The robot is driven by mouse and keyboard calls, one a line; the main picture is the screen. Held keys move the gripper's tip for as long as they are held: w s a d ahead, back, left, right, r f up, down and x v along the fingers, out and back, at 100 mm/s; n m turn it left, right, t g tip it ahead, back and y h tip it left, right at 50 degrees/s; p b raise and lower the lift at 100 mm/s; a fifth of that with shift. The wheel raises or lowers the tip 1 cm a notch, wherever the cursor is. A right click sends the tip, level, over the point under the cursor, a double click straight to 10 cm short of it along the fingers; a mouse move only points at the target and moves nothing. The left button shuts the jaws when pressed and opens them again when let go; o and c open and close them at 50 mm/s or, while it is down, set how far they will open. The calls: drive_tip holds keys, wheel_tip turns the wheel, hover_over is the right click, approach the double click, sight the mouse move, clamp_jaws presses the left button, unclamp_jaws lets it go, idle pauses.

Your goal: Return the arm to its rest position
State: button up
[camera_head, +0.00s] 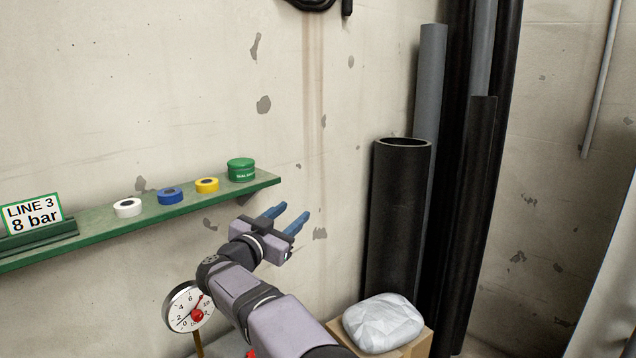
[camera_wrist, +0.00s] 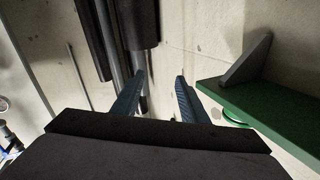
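My gripper (camera_head: 285,218) has two blue fingers and is open, with nothing between them. In the head view it is in the air just below and beside the right end of the green shelf (camera_head: 95,228). In the wrist view the fingers of my gripper (camera_wrist: 160,88) stand apart with bare wall and pipes beyond them. The shelf (camera_wrist: 275,108) shows close on the right there, with its grey bracket. My arm reaches up from the bottom of the head view.
A gauge (camera_head: 186,308) is left of my arm. Black pipes (camera_head: 398,210) and a wrapped white lump (camera_head: 384,322) stand right.

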drive_tip(key=d+r+n+y+p, duration=0.1)
drive_tip(key=d+r+n+y, duration=0.1)
drive_tip(key=d+n+y, duration=0.55)
drive_tip(key=s+d+f+n+g+y+p, duration=0.1)
drive_tip(key=s+d+f+n+g, duration=0.2)
drive_tip(key=s+d+f+g, duration=0.6)
drive_tip(key=s+d+f+g+h+b, duration=0.1)
drive_tip(key=s+d+f+g+b, duration=0.25)
drive_tip(key=s+f, duration=0.8)
drive_tip(key=s+d+f+g+b, duration=0.3)
drive_tip(key=s+f+b, duration=0.2)
drive_tip(key=s+f, duration=0.65)
drive_tip(key=s+d+f+g+h+b, duration=0.1)
drive_tip(key=s+d+f+g+b, duration=0.3)
drive_tip(key=s+f, duration=0.7)
drive_tip(key=a+r+m+t+y+p, duration=0.1)
drive_tip(key=a+r+m+t+p, duration=0.2)
drive_tip(key=r+p, duration=1)
drive_tip(key=shift+a, duration=1.2)
